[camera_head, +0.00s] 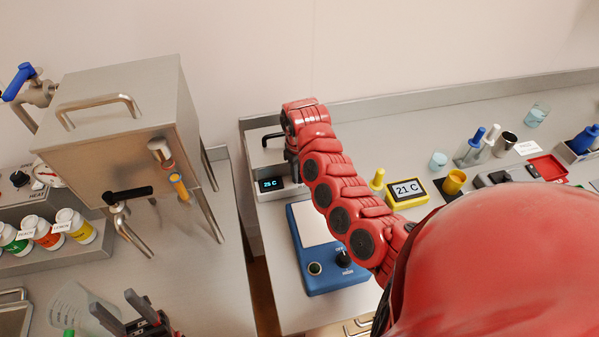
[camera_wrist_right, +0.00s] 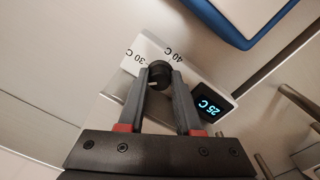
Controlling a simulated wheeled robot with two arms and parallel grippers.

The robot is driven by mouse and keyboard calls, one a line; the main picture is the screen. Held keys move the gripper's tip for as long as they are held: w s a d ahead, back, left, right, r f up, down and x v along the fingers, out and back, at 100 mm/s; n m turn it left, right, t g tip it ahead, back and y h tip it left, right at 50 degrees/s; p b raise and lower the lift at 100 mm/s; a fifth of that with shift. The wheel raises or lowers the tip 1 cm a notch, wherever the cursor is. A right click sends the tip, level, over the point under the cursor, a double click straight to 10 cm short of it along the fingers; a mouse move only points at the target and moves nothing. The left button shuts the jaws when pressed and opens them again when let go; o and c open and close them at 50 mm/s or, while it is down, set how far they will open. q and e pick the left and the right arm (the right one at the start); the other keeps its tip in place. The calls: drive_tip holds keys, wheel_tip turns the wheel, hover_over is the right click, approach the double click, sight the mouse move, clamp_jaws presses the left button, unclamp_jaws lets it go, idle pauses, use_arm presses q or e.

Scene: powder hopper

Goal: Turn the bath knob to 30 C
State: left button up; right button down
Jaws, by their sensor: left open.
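The bath's control panel (camera_wrist_right: 140,60) is white, with printed marks 30 C and 40 C. Its small display (camera_wrist_right: 205,107) reads 25 C; the display (camera_head: 271,184) also shows in the head view. The round black bath knob (camera_wrist_right: 160,74) sits between the fingertips of my right gripper (camera_wrist_right: 160,78), which look closed on its sides. In the head view my right arm hides the knob and the right gripper's fingertips. My left gripper (camera_head: 112,301) is open and empty at the bottom left, away from the bath.
A blue device (camera_head: 312,277) with a white plate and a black knob stands in front of the bath. A yellow display unit (camera_head: 407,190) reads 21 C. A steel hopper box (camera_head: 125,120) stands at left, near several bottles.

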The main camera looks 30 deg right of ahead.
drive_tip(key=shift+w+f+m+b, duration=0.15)
drive_tip(key=shift+m+b, duration=0.75)
drive_tip(key=shift+b, duration=0.25)
drive_tip(key=shift+m+b, duration=0.3)
drive_tip(key=shift+b, duration=0.05)
drive_tip(key=shift+m, duration=0.5)
drive_tip(key=shift+r+m, duration=0.3)
drive_tip(key=shift+m, duration=0.9)
drive_tip(key=shift+m+p, duration=0.75)
drive_tip(key=shift+m, duration=0.75)
drive_tip(key=c, duration=0.9)
unclamp_jaws()
drive_tip(key=shift+f, duration=0.1)
